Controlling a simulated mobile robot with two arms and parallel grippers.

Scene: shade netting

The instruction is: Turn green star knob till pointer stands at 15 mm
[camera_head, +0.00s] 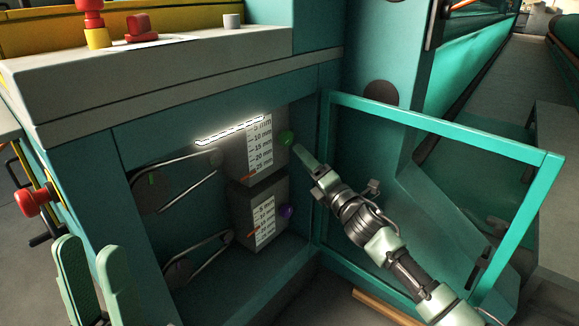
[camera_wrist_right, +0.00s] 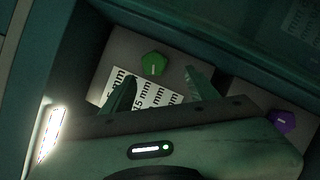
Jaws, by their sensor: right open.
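The green star knob (camera_head: 287,138) is on the right side of the upper grey box (camera_head: 236,160). It also shows in the right wrist view (camera_wrist_right: 153,64), just beyond and between my open fingertips, apart from them. The upper scale (camera_head: 260,144) reads from 5 mm at the top to 25 mm at the bottom. Its orange pointer (camera_head: 249,177) is at the low end, near 25 mm. My right gripper (camera_head: 302,154) is open beside the green knob, fingers pointing at it. My left gripper (camera_head: 88,262) is open and empty at the lower left, away from the boxes.
A purple knob (camera_head: 286,211) is on the lower box, below the green one, with its own scale (camera_head: 264,221). A teal door frame (camera_head: 440,132) stands open behind my right arm. A red button (camera_head: 33,202) juts out at the left.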

